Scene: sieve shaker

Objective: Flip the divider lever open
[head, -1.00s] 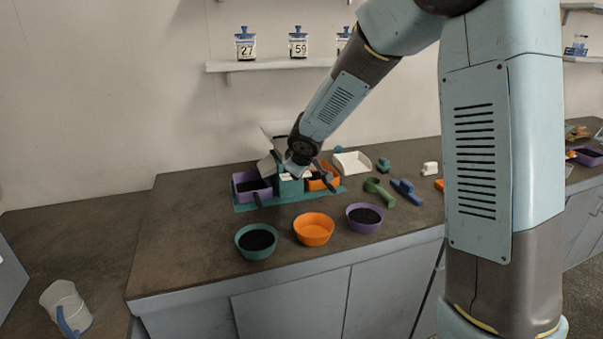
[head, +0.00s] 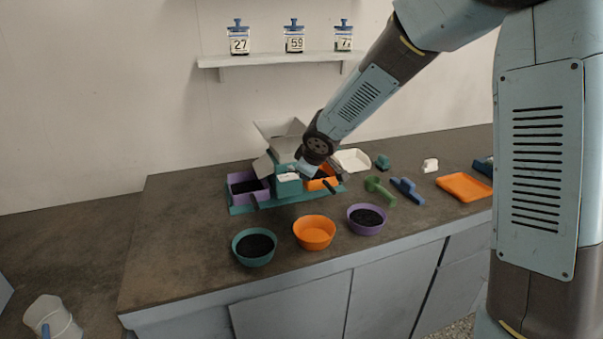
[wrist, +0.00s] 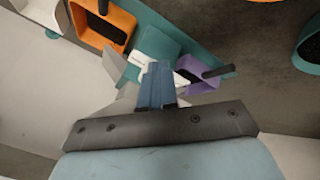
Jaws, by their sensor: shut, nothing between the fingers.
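The divider has a teal body (head: 288,187) with a grey sheet hopper (head: 281,138) above it. It stands on a teal base plate between a purple pan (head: 235,189) holding dark grains and an orange pan (head: 316,184). A white part (head: 288,177) shows on the teal body; I cannot tell for sure if it is the lever. In the wrist view a white part (wrist: 192,87) lies beside my fingers. My gripper (wrist: 157,64) is shut and empty, close over the divider; contact cannot be told. In the head view my gripper (head: 303,170) is at the divider's right side, partly hidden.
In front stand a teal bowl (head: 255,262), an orange bowl (head: 314,246) and a purple bowl (head: 367,230). At right lie a white tray (head: 352,160), a green scoop (head: 379,190), a blue tool (head: 407,190) and an orange tray (head: 465,187). The counter left of the divider is clear.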

